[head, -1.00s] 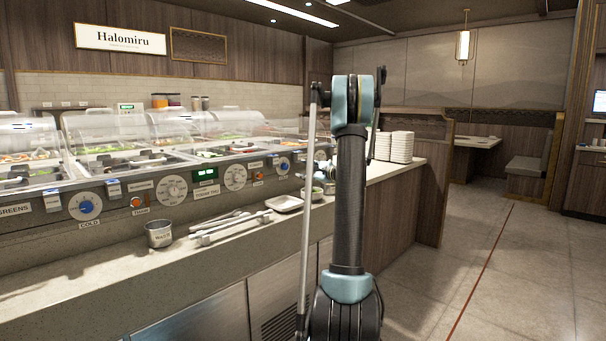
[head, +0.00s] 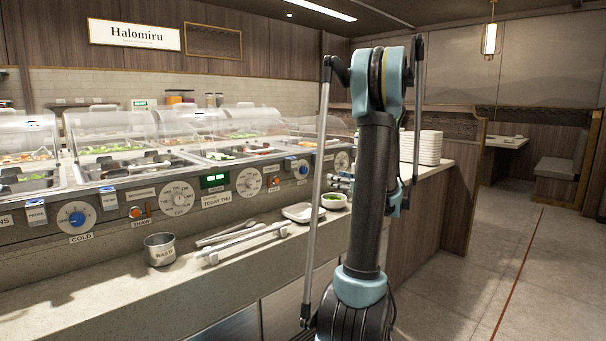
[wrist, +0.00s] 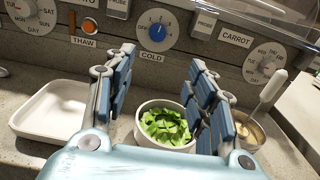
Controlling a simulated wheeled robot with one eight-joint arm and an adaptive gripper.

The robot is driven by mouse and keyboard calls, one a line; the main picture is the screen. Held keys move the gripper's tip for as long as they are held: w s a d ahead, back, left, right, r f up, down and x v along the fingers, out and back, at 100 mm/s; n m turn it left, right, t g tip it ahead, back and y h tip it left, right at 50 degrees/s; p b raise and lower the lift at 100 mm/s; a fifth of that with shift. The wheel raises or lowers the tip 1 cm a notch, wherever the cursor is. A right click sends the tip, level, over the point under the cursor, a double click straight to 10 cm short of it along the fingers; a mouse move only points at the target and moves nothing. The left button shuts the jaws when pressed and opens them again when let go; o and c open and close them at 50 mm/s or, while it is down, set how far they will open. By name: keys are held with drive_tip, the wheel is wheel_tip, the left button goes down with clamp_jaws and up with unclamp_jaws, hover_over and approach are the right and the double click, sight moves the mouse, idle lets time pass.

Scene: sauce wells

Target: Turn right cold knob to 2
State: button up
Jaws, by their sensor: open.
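The right cold knob (wrist: 157,32) is a blue knob on a white numbered dial, above a "COLD" label in the wrist view. In the head view it is the blue knob (head: 304,167) toward the right of the counter panel. My gripper (wrist: 160,60) is open and empty, its two blue-padded fingers spread below and to either side of the dial. The fingers look apart from the knob. The number the knob points to is too small to read surely. In the head view my arm hides most of the gripper.
A bowl of green leaves (wrist: 165,125) stands between and below the fingers. A white tray (wrist: 62,112) is at left, and a container with a spoon (wrist: 252,130) at right. A thaw button (wrist: 90,26) and a carrot probe panel (wrist: 205,24) flank the dial.

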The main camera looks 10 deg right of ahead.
sight(305, 171)
drive_tip(key=x, duration=1.8)
drive_tip(key=shift+s+a, duration=0.15)
drive_tip(key=c, duration=1.1)
